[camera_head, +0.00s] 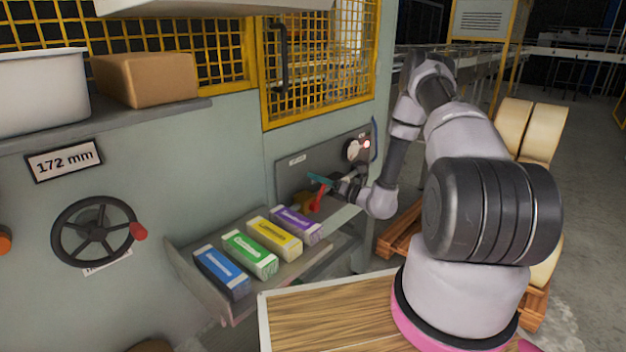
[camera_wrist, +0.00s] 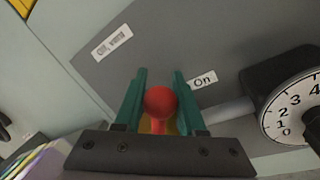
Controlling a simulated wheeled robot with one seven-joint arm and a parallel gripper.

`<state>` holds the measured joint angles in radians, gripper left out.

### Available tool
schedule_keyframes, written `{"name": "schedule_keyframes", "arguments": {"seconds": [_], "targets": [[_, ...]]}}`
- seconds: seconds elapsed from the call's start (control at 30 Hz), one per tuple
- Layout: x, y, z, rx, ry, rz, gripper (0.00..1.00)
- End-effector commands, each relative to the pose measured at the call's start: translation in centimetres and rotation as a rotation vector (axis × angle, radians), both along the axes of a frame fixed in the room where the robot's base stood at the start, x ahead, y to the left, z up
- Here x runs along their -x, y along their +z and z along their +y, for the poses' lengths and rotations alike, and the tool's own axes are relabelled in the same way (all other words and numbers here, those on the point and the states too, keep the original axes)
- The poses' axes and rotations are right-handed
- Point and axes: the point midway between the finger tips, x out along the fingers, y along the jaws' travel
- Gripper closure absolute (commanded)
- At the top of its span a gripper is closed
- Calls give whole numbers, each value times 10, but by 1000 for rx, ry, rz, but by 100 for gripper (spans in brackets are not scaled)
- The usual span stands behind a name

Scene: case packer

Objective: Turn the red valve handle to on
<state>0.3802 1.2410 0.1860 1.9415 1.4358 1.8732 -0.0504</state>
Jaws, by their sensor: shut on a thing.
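The red valve handle (camera_head: 319,198) sits on the grey panel of the machine, with its yellow-brown valve body (camera_head: 303,201) beside it. In the wrist view the round red end of the handle (camera_wrist: 160,102) lies between the two green fingers of my gripper (camera_wrist: 159,90). My gripper (camera_head: 322,181) is shut on the handle. An "On" label (camera_wrist: 204,81) shows just right of the fingers in the wrist view. An "Air valve" label (camera_wrist: 112,42) is at the upper left. The handle's lower part is mostly hidden by the gripper.
A dial gauge (camera_wrist: 293,108) is close on the right in the wrist view. Blue, green, yellow and purple boxes (camera_head: 222,272) lie on a tray below the panel. A yellow mesh door (camera_head: 318,65) is above, and a handwheel (camera_head: 93,232) is at the left.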

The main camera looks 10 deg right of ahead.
Motion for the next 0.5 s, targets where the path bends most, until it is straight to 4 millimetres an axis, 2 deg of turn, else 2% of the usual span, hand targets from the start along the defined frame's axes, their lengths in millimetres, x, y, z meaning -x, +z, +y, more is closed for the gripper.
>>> {"name": "schedule_keyframes", "arguments": {"seconds": [0.5], "targets": [[-16, -28, -23, -338, -1, 248, 100]]}}
